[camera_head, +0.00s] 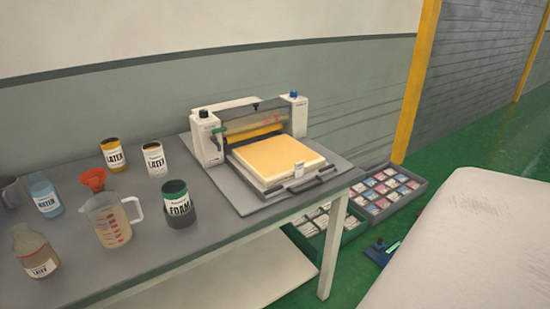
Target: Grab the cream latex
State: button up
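Two cans labelled latex stand toward the back of the grey table. One is white or cream with a dark open top (154,159). I cannot tell from the picture which of these is called cream latex. My gripper is not in view.
A foam can (177,205), a measuring jug (110,221), an orange funnel (93,179), a water container (45,196) and a brown bottle (34,252) crowd the table (170,255). Crates (392,187) sit on the green floor. A white mattress (470,245) is at right.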

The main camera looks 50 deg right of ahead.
aim_at(276, 160)
jog(key=z, duration=1.35)
jog(key=i+u, duration=0.25)
jog(key=i, duration=0.9)
